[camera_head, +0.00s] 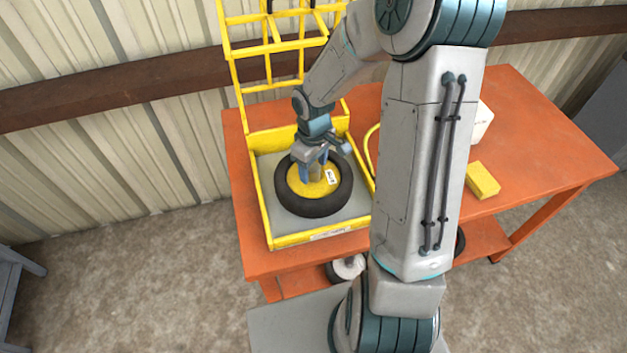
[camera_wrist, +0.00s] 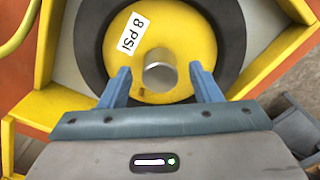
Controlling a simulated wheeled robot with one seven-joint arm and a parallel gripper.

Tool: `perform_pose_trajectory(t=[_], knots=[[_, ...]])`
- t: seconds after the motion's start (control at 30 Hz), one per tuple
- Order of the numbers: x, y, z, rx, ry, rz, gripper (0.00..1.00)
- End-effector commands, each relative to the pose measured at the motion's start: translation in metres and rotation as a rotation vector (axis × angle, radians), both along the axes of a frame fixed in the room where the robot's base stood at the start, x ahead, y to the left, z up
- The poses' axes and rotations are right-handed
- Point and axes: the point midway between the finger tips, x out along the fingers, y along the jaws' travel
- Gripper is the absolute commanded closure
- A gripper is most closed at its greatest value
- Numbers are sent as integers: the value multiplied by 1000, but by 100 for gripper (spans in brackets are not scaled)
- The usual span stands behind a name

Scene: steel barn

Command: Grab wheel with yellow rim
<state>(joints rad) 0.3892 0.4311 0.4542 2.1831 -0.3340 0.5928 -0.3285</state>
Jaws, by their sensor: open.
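The wheel with the yellow rim (camera_head: 297,187) has a black tyre and lies flat in a yellow-edged tray with a grey floor (camera_head: 262,213). A white "8 PSI" label is on the rim. In the wrist view the yellow rim (camera_wrist: 190,32) shows a grey metal hub stub (camera_wrist: 160,70) at its middle. My gripper (camera_head: 316,172) is over the rim. In the wrist view my gripper (camera_wrist: 160,82) is open, with one blue finger on each side of the hub stub. I cannot tell whether the fingers touch it. The arm hides part of the tray's right side.
The tray stands on an orange table (camera_head: 535,140). A yellow wire rack (camera_head: 268,48) rises behind it. A yellow block (camera_head: 482,180) and a white box (camera_head: 481,121) are on the right. Another wheel (camera_head: 348,267) is below the tabletop. A corrugated wall stands behind.

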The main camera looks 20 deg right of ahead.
Motion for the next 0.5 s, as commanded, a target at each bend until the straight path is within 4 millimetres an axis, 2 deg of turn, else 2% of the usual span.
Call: perform_pose_trajectory(t=[0.1, 0.3, 0.33, 0.5], knots=[[0, 0, -8, 0, 1, 0, 43], [0, 0, -8, 0, 0, 0, 43], [0, 0, -8, 0, 0, 0, 45], [0, 0, -8, 0, 0, 0, 93]])
